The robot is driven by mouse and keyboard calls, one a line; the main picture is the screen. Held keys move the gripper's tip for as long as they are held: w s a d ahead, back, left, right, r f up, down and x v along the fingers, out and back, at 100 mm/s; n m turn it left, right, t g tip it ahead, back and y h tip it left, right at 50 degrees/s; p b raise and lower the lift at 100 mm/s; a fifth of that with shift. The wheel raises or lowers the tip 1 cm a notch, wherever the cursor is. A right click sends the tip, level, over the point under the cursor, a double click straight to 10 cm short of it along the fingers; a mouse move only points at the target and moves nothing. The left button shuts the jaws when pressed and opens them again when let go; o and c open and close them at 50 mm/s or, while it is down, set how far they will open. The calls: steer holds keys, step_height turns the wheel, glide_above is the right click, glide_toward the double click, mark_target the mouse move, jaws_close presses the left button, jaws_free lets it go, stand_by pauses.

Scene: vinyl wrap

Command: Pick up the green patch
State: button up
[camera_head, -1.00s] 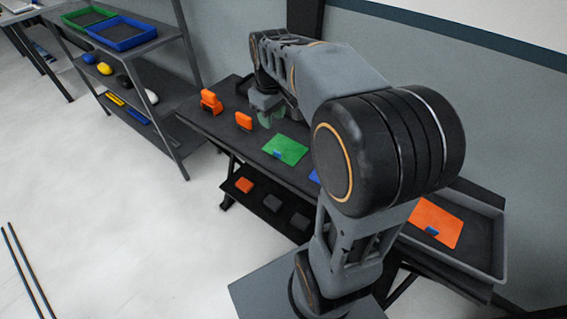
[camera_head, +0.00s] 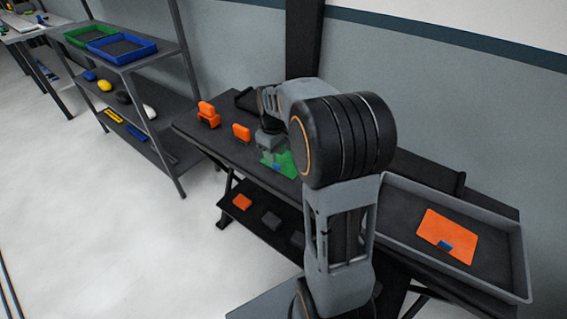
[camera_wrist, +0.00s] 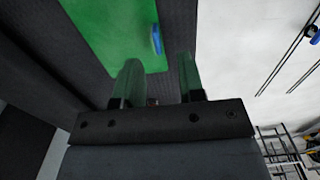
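The green patch (camera_head: 285,162) lies flat on the dark table, with a small blue tab (camera_head: 277,167) at its near edge. In the wrist view the green patch (camera_wrist: 112,30) fills the upper part and its blue tab (camera_wrist: 156,39) shows at its right edge. My gripper (camera_wrist: 158,75) has two translucent green fingers standing apart with nothing between them. The tab lies just beyond the gap between the fingertips. In the head view my gripper (camera_head: 270,150) is over the left part of the patch, and my arm hides the patch's right side.
An orange patch (camera_head: 458,225) with a blue tab lies in the grey tray (camera_head: 515,255) at the table's right. Orange holders (camera_head: 208,113) stand at the table's left. A shelf with green and blue trays (camera_head: 122,47) stands farther left.

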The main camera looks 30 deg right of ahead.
mark_target(285, 159)
steer(key=shift+w+d+f+b, duration=0.1)
steer(key=shift+f+b, duration=0.25)
steer(key=shift+f, duration=2.2)
steer(key=shift+c, duration=0.3)
jaws_close()
